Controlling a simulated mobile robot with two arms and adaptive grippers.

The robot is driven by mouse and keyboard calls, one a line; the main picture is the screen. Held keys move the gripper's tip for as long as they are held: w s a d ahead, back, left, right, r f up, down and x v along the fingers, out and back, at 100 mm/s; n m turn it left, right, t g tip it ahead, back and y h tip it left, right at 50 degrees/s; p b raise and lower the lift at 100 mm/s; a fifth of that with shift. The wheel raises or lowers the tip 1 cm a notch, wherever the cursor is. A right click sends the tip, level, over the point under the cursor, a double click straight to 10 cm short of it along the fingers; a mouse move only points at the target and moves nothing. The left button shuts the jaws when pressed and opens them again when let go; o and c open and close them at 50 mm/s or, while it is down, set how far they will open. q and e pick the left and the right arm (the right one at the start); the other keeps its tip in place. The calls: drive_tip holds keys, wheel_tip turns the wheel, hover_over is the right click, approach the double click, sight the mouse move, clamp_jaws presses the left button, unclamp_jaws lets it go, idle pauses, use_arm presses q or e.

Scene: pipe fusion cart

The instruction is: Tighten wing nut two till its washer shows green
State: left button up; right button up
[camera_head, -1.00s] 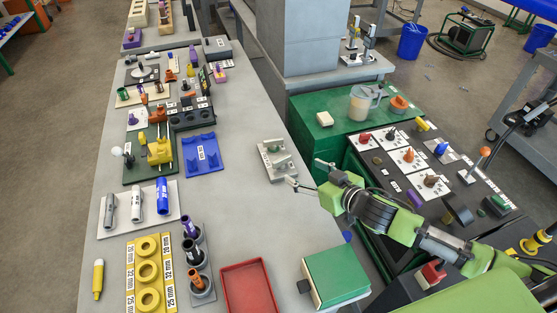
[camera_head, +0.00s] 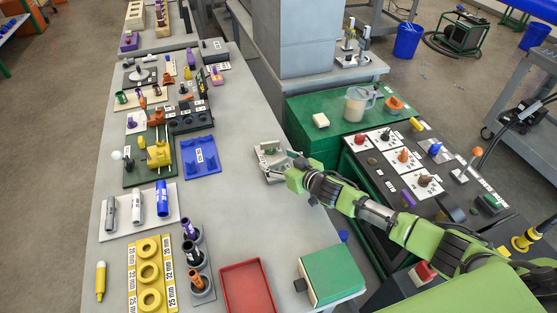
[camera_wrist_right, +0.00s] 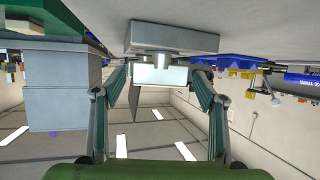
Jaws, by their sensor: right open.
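A small grey metal fixture (camera_head: 268,148) lies on the right side of the grey table. My right gripper (camera_head: 283,163) is at its right-hand side, partly covering it. In the right wrist view, which looks upside down, a pale block under a round stub and grey plate (camera_wrist_right: 170,43) sits between my two spread fingers (camera_wrist_right: 160,85). Gaps show on both sides of the block. I cannot make out which part is wing nut two, nor any washer or its colour. My left gripper is out of view.
A blue tray (camera_head: 201,156) lies left of the fixture. A red tray (camera_head: 248,288) and a green box (camera_head: 333,273) are near the front. The green cabinet (camera_head: 318,107) and a black panel with coloured knobs stand on the right. The table between is clear.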

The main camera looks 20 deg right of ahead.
drive_tip(key=shift+w, duration=0.1)
drive_tip(key=c, duration=1.1)
drive_tip(key=shift+a+m+h+b, duration=0.3)
drive_tip(key=shift+m+h, duration=0.1)
drive_tip(key=shift+h, duration=0.1)
drive_tip(key=shift+c, duration=0.2)
drive_tip(key=shift+m+t+h+b, duration=0.3)
drive_tip(key=shift+m+h+b, duration=0.2)
drive_tip(key=shift+m+h, duration=0.2)
drive_tip(key=shift+m+h+b, duration=0.8)
drive_tip(key=shift+h+b, duration=0.05)
drive_tip(key=shift+h, duration=0.05)
drive_tip(key=shift+d+r+m+h, duration=0.1)
drive_tip(key=shift+d+m+h, duration=0.15)
drive_tip(key=shift+h, duration=0.25)
drive_tip(key=o, duration=1.1)
drive_tip(key=shift+o, duration=0.2)
